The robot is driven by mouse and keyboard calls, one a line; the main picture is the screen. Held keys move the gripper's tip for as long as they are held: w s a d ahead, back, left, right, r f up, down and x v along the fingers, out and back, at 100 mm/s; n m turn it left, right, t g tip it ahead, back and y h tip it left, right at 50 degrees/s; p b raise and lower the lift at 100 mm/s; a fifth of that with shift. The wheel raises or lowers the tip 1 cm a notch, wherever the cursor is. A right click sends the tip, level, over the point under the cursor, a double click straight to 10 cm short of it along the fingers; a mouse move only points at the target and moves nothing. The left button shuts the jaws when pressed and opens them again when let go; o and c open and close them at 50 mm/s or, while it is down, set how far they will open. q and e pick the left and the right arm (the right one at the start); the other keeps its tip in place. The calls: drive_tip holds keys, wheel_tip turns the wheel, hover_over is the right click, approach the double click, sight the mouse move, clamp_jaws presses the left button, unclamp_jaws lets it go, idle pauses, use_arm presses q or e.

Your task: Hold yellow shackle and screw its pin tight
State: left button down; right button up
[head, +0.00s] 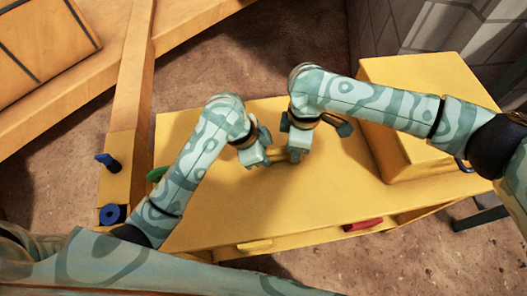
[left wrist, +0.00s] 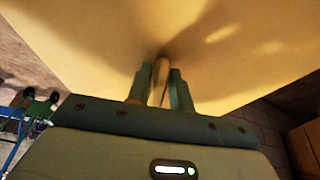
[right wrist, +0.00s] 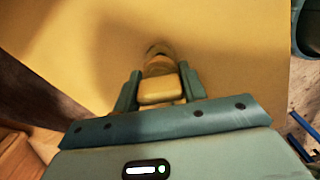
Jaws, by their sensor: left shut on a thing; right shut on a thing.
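The yellow shackle (head: 279,157) is held just above the yellow bench top, between my two grippers, and is mostly hidden by them in the head view. My left gripper (head: 264,163) is shut on it; the left wrist view shows a narrow yellow bar of the shackle (left wrist: 158,82) between the fingers. My right gripper (head: 296,158) is shut on a blocky yellow piece, which looks like the head of the pin (right wrist: 160,90). A rounded yellow part of the shackle (right wrist: 159,58) shows just beyond it. The pin's thread is hidden.
The yellow bench top (head: 220,205) is otherwise largely clear. A raised yellow box (head: 430,75) stands at its right. A red handle (head: 363,224) and a yellow handle (head: 254,246) sit along the front edge. Blue knobs (head: 112,213) are on the beam at left.

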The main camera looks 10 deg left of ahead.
drive_tip(key=m, duration=0.4)
drive_tip(key=shift+f, duration=0.2)
drive_tip(key=shift+m, duration=0.3)
use_arm(q)
drive_tip(key=shift+d, duration=0.15)
use_arm(e)
drive_tip(key=m, duration=0.4)
drive_tip(key=shift+r, duration=0.1)
drive_tip(key=o, duration=1.1)
drive_tip(key=shift+w, duration=0.1)
drive_tip(key=shift+a, duration=0.1)
use_arm(q)
drive_tip(key=shift+s, duration=0.1)
use_arm(e)
drive_tip(key=shift+r, duration=0.2)
use_arm(q)
drive_tip(key=shift+f, duration=0.1)
use_arm(e)
drive_tip(key=shift+r, duration=1.2)
use_arm(q)
drive_tip(key=shift+a, duration=0.2)
use_arm(e)
drive_tip(key=shift+r, duration=2.6)
